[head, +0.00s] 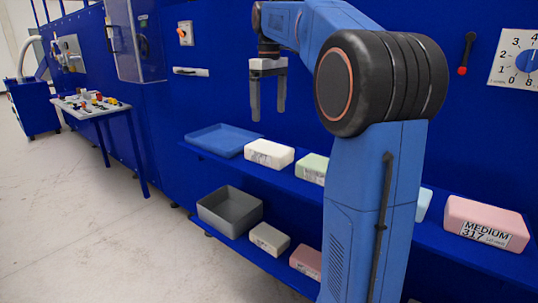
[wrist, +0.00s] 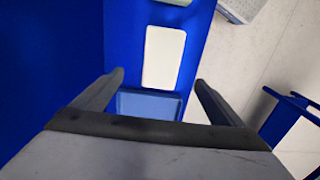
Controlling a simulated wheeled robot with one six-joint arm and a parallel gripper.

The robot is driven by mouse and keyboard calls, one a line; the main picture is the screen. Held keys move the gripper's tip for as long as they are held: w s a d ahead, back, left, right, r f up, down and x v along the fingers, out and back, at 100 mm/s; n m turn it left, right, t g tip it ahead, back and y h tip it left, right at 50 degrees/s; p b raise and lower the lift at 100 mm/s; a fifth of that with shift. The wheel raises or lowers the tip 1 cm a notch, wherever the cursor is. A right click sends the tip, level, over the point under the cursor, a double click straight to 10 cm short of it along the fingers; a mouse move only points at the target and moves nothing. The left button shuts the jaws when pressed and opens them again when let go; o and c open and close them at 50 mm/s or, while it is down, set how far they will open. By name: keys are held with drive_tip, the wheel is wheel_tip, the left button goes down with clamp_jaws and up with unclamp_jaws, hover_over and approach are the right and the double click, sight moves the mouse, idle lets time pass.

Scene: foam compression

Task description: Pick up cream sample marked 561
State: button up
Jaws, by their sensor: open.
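A cream block (head: 269,153) sits on the upper shelf, beside a blue tray; its front label is too small to read surely. It also shows as a pale rectangle in the wrist view (wrist: 163,57). A second, duller cream block (head: 269,239) sits on the lower shelf, its label also unreadable. My gripper (head: 268,114) is open and empty, pointing down above the upper cream block and apart from it. In the wrist view, the block lies between and ahead of the open fingers (wrist: 158,78).
The blue tray (head: 222,140) is left of the upper block, a pale green block (head: 312,168) right of it. A pink block (head: 487,223) marked MEDIUM 317 sits further right. Below are a grey bin (head: 229,211) and another pink block (head: 306,261). The blue wall stands behind the shelf.

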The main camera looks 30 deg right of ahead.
hover_over(269, 146)
wheel_tip(269, 146, down, 8)
drive_tip(key=shift+f, duration=0.1)
drive_tip(key=shift+s+a+f, duration=0.1)
drive_tip(key=shift+s+f, duration=0.05)
drive_tip(key=shift+f, duration=2.7)
drive_tip(key=c, duration=1.1)
